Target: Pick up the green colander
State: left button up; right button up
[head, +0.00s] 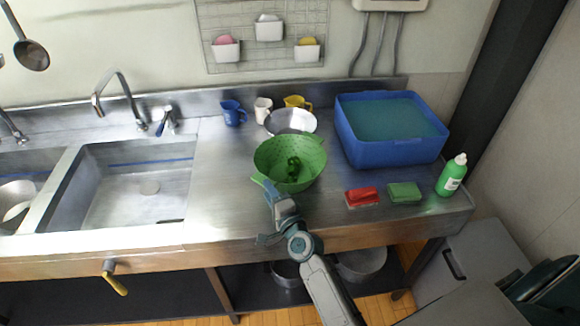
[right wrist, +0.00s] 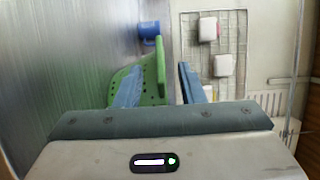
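The green colander (head: 312,158) sits upright on the steel counter, with dark green pieces (head: 293,168) inside it. My right gripper (head: 272,190) is at the colander's near left rim. In the right wrist view, the colander's green wall and rim (right wrist: 160,75) show between the two blue fingers of the gripper (right wrist: 160,88). The fingers are apart, with a gap between the rim and the right-hand finger. One finger overlaps the perforated wall in that view. Whether either finger touches the colander cannot be told. My left gripper is not in view.
A metal bowl (head: 291,121) stands right behind the colander, with blue (head: 232,113), white (head: 262,110) and yellow (head: 297,102) cups. A blue tub (head: 390,153) of water, red (head: 362,196) and green (head: 404,192) sponges and a green bottle (head: 452,176) are to the right. A sink (head: 135,185) lies left.

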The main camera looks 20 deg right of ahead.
aim_at(264, 178)
jog(key=w, duration=0.4)
jog(key=shift+w+d, duration=0.15)
jog(key=shift+w, duration=0.25)
jog(key=shift+w+f, duration=0.1)
jog(key=shift+w, duration=0.4)
jog(key=shift+s, duration=0.1)
